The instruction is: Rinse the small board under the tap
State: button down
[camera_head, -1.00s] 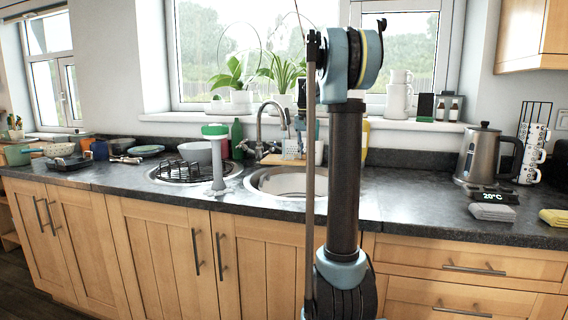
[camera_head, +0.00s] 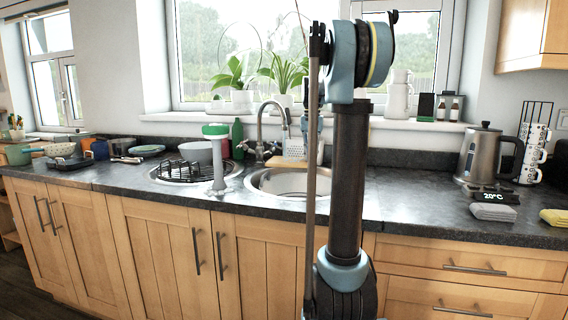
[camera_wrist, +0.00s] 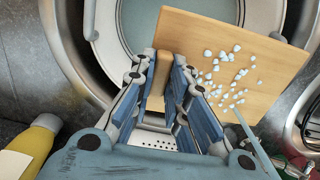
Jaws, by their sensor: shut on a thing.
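The small board (camera_wrist: 235,60) is pale wood with several pale blue-white bits scattered on its face. In the wrist view my gripper (camera_wrist: 163,78) is shut on its near edge, with the board tilted and reaching right over a round sink basin (camera_wrist: 135,25). No water stream can be made out. My arm hides part of the gripper there.
A black rack (camera_head: 180,170) and a grey bowl (camera_head: 197,152) sit at the left sink. A yellow bottle (camera_wrist: 30,148) is close to my gripper in the wrist view.

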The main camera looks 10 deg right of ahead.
jog(key=shift+s+d, duration=0.3)
jog(key=shift+s, duration=0.5)
jog(key=shift+s+d, duration=0.25)
jog(key=shift+s, duration=0.55)
dwell(0.3)
jog(key=s+d+r, duration=0.1)
jog(key=s+r, duration=0.3)
jog(key=shift+s+d, duration=0.25)
jog(key=shift+s, duration=0.15)
dwell(0.6)
